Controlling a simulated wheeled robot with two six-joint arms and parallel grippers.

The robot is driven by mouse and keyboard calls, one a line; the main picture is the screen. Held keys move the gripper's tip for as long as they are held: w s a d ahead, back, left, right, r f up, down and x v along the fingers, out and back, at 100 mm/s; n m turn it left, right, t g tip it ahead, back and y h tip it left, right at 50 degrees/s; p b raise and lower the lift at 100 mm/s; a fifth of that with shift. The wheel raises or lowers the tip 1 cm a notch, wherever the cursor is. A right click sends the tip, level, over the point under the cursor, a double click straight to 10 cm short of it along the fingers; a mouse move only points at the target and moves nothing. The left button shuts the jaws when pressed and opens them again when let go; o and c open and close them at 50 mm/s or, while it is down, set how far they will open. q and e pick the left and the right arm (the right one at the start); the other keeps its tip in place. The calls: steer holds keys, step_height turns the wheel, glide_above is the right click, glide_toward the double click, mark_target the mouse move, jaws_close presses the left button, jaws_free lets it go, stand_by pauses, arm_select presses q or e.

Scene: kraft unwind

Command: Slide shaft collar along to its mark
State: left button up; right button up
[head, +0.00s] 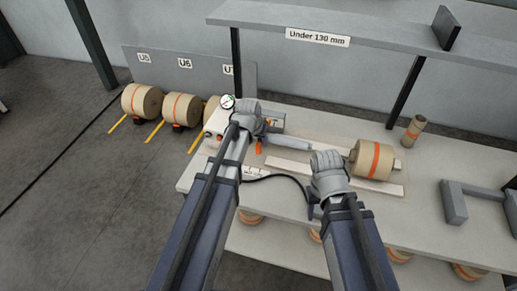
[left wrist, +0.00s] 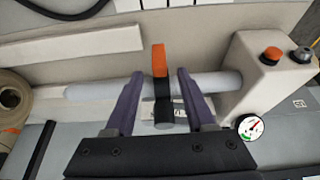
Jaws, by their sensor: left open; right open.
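The shaft (head: 288,142) is a light grey rod that comes out of a pale box. It also runs across the left wrist view (left wrist: 95,90). The collar is black with an orange lever (left wrist: 159,60) and sits around the shaft, near the box. Its orange part also shows in the head view (head: 259,147). My left gripper (left wrist: 159,76) is open, one finger on each side of the collar, with gaps showing. It also shows in the head view (head: 254,122). My right gripper (head: 325,162) is open, in front of the shaft's free end. I cannot make out the mark.
The pale box (left wrist: 250,75) carries a red button (left wrist: 271,54) and a gauge (left wrist: 250,127). A kraft roll (head: 373,159) lies right of my right gripper on the bench (head: 290,215). A shelf (head: 370,28) stands behind.

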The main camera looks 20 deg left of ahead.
mark_target(259, 144)
arm_select(q)
steer(key=b+x, duration=0.2)
steer(key=x, duration=0.1)
steer(key=shift+w+f, duration=0.1)
steer(key=shift+f, duration=0.15)
jaws_close()
stand_by(0.4)
stand_by(0.8)
